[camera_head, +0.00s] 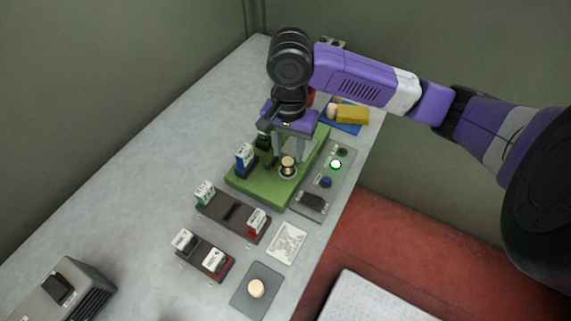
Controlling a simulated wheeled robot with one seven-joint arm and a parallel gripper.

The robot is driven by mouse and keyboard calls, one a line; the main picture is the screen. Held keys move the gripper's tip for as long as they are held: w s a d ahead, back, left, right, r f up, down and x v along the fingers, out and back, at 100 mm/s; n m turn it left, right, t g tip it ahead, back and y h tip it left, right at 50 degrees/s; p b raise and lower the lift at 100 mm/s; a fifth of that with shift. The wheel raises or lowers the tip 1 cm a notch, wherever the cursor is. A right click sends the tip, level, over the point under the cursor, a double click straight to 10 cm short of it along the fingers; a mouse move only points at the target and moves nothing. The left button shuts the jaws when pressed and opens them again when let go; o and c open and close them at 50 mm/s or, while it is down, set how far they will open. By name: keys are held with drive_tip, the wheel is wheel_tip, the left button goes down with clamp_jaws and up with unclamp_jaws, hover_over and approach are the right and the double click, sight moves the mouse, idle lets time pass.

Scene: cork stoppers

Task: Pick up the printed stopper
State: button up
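A pale cork stopper with a dark band or mark (288,163) stands upright in a round holder on the green base (250,188). My gripper (291,155) points down over the green base, its grey fingers apart, just behind or around this stopper. I cannot tell whether the fingers touch it. A second, plain-looking stopper (256,288) rests on a grey square plate (243,299) at the front. A third pale stopper (332,111) stands by the blue tray (349,128) at the back. Any print is too small to read.
A yellow block (352,114) sits behind.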

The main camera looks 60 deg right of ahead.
sight(288, 161)
wheel_tip(288, 161, down, 5)
drive_tip(key=shift+r, duration=0.1)
clamp_jaws()
idle(0.4)
